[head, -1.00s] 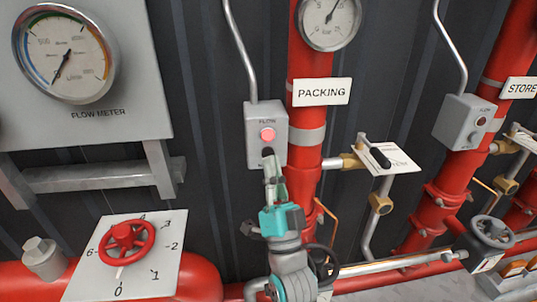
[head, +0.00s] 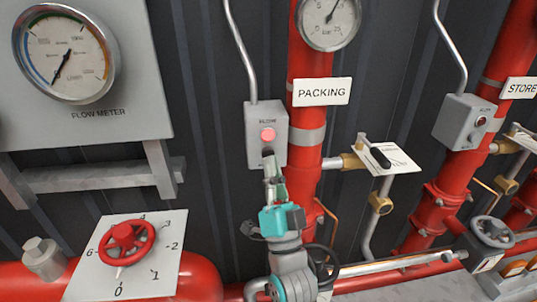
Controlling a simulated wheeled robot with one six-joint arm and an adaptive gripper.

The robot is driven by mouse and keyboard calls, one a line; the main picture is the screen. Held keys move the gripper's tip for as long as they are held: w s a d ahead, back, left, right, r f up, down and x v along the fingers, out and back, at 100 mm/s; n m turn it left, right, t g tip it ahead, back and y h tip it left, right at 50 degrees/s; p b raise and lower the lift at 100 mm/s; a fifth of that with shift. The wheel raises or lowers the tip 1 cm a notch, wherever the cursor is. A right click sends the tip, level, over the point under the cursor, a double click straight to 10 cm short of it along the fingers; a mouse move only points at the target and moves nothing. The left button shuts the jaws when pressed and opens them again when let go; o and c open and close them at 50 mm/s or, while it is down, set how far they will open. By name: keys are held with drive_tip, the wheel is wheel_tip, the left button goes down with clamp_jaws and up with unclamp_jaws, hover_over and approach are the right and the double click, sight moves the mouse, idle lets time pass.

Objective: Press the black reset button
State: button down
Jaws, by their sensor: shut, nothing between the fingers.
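A grey control box (head: 252,128) is on the wall beside the red pipe under the PACKING sign. It has a red lit indicator (head: 268,135) in its upper part. The black reset button (head: 267,151) is just below the indicator and is partly hidden by my gripper. My gripper (head: 268,160) is shut and empty, with its fingertips at the button; I cannot tell whether they touch it or stop just short.
The red PACKING pipe (head: 308,150) runs close to the right of my gripper. A valve with a black lever on a white plate (head: 405,160) juts out further right. A red handwheel (head: 124,243) is at lower left. A second grey box (head: 455,122) is at right.

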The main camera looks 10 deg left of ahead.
drive_tip(key=shift+w, duration=0.15)
drive_tip(key=shift+w+a, duration=0.1)
drive_tip(key=shift+w, duration=0.15)
drive_tip(key=shift+w+a, duration=0.15)
drive_tip(key=shift+w, duration=0.35)
idle(1.1)
drive_tip(key=shift+s, duration=0.15)
drive_tip(key=shift+s+d, duration=0.25)
drive_tip(key=shift+s, duration=0.5)
drive_tip(key=s, duration=0.2)
drive_tip(key=s+d, duration=0.1)
drive_tip(key=s, duration=0.2)
drive_tip(key=shift+d, duration=0.2)
idle(0.3)
drive_tip(key=shift+w, duration=0.1)
idle(0.4)
